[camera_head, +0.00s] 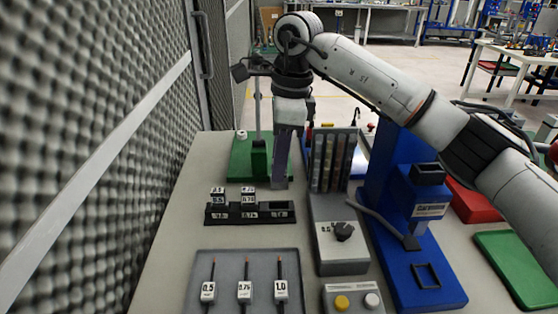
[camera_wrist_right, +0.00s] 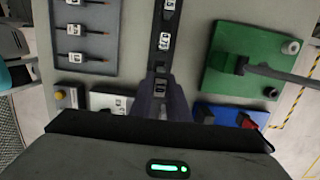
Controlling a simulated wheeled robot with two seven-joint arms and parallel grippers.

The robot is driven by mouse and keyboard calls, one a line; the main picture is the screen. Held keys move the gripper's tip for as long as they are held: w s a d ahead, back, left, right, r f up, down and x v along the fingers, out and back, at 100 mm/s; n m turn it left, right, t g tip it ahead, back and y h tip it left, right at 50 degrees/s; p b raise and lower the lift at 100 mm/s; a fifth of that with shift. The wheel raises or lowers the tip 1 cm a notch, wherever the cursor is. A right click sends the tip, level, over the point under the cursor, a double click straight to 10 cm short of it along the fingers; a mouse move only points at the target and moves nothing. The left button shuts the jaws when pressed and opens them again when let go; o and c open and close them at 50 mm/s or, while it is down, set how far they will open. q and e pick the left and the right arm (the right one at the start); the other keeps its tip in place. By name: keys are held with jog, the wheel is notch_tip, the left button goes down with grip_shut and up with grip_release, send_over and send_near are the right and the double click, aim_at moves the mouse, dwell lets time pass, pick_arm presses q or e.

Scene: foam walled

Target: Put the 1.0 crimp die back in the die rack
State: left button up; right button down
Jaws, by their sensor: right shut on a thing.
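The black die rack (camera_head: 234,218) stands on the bench with labelled positions. The 0.5 die (camera_head: 217,196) and the 0.75 die (camera_head: 248,197) sit in its left and middle positions. They also show in the wrist view, the 0.75 die (camera_wrist_right: 164,41) in the rack's middle. My right gripper (camera_head: 280,184) points down by the rack's right end, its fingers shut. In the wrist view a small labelled block, the 1.0 die (camera_wrist_right: 159,88), shows between the fingertips. The head view hides it, and I cannot tell whether it touches the rack. My left gripper is out of view.
A grey tray (camera_head: 228,259) with several labelled pieces lies in front of the rack. A green base with a post (camera_head: 258,160) stands behind. A grey control box (camera_head: 341,250) and blue press (camera_head: 395,200) stand close on the right. A foam wall (camera_head: 90,130) bounds the left.

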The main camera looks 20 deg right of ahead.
aim_at(279, 188)
jog(key=shift+f+b, duration=0.45)
jog(key=shift+f, duration=0.25)
jog(key=shift+f+b, duration=0.35)
jog(key=shift+f, duration=0.35)
jog(key=shift+f+b, duration=0.4)
jog(key=shift+f, duration=0.35)
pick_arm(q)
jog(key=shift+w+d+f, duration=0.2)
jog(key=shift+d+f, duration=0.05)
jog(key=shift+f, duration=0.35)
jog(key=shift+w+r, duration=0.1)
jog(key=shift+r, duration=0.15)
